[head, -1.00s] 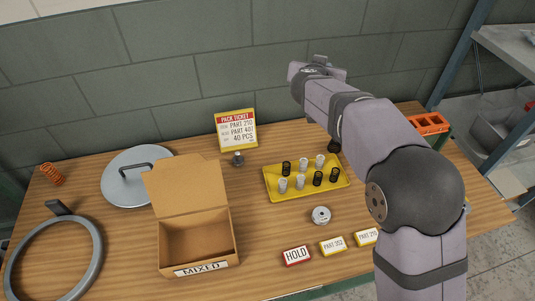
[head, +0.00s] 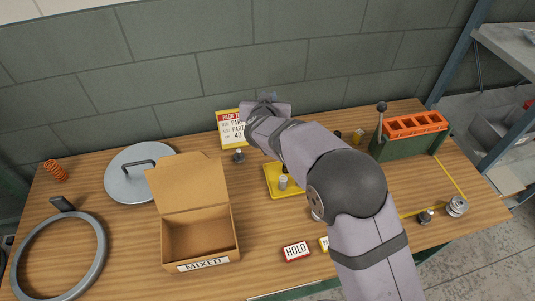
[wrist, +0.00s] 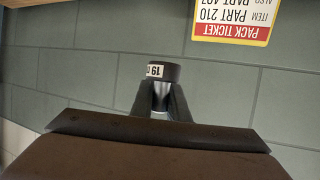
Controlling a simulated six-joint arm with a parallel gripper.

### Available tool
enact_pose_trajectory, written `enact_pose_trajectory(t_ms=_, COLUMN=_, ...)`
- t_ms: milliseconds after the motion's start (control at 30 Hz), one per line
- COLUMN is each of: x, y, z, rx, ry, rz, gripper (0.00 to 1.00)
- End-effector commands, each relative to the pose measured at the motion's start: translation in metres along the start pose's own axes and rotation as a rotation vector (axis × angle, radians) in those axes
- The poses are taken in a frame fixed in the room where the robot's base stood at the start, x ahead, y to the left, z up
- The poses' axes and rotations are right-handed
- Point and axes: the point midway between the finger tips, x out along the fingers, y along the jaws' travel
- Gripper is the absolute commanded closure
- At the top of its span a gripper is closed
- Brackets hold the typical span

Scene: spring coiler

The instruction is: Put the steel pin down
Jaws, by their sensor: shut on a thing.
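In the wrist view my gripper (wrist: 161,98) is shut on the steel pin (wrist: 161,90). The pin has a silver shaft and a wide dark end with a white label reading "19"; the rest of the label is cut off. The pin is held up in front of the grey block wall, with no contact with the table visible. In the head view my arm reaches up over the bench near the pack ticket. My fingers and the pin cannot be made out there.
An orange-topped device (head: 409,126) is at right.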

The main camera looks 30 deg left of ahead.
Motion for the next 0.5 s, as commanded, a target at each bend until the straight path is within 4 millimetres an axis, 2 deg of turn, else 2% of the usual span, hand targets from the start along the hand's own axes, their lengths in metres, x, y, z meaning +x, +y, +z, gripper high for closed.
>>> enact_pose_trajectory(t_ms=33, x=0.007, y=0.001, z=0.019, rx=-0.005, ry=-0.005, rz=0.002, gripper=1.00)
enact_pose_trajectory(t_ms=100, x=0.015, y=0.001, z=0.038, rx=-0.003, ry=-0.005, rz=0.002, gripper=1.00)
enact_pose_trajectory(t_ms=200, x=0.023, y=0.000, z=0.055, rx=-0.001, ry=-0.001, rz=0.001, gripper=1.00)
enact_pose_trajectory(t_ms=333, x=0.029, y=0.000, z=0.068, rx=0.001, ry=0.001, rz=0.001, gripper=1.00)
enact_pose_trajectory(t_ms=500, x=0.031, y=0.000, z=0.073, rx=0.002, ry=0.002, rz=0.000, gripper=1.00)
